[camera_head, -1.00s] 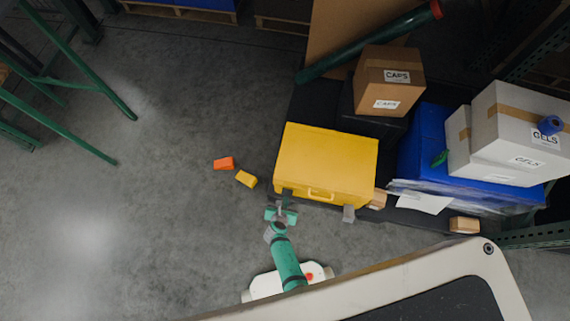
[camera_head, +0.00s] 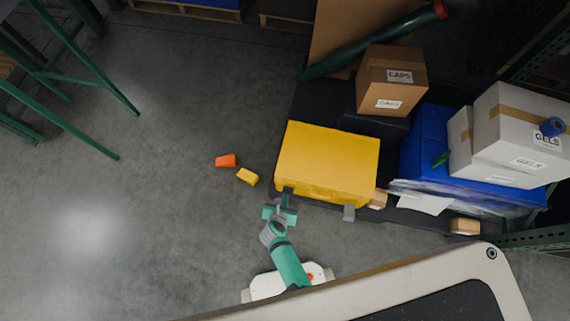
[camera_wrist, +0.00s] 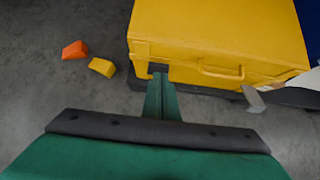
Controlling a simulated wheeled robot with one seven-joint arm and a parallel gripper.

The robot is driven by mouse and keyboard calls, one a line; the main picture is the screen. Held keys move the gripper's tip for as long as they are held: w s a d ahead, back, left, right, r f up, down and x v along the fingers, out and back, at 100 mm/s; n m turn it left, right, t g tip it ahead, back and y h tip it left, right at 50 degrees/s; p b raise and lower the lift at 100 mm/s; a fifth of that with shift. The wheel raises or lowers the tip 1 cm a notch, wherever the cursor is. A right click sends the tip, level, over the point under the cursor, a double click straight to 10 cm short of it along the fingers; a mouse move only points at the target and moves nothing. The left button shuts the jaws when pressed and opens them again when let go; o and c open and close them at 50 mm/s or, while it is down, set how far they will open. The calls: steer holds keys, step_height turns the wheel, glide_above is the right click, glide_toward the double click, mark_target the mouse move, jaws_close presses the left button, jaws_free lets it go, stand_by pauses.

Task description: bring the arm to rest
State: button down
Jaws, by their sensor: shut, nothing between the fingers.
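My gripper (camera_head: 283,200) is at the near left corner of the yellow tote (camera_head: 327,162) in the head view. In the wrist view my gripper (camera_wrist: 160,82) is a pair of green fingers close together in front of the yellow tote (camera_wrist: 225,45), with nothing seen between them. The tote is closed, with a handle on its near side. From these views I cannot tell whether the fingertips touch it. My green arm reaches up from the bottom of the head view.
An orange block (camera_head: 226,160) and a yellow block (camera_head: 247,176) lie on the floor left of the tote. Brown box (camera_head: 391,80), blue tote (camera_head: 424,140) and white boxes (camera_head: 520,125) stand to the right. A green frame (camera_head: 75,85) is at far left.

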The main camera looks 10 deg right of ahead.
steer(key=shift+w+r, duration=0.2)
steer(key=shift+r, duration=0.2)
steer(key=shift+s, duration=0.1)
steer(key=shift+s+d, duration=0.1)
steer(key=shift+d, duration=0.05)
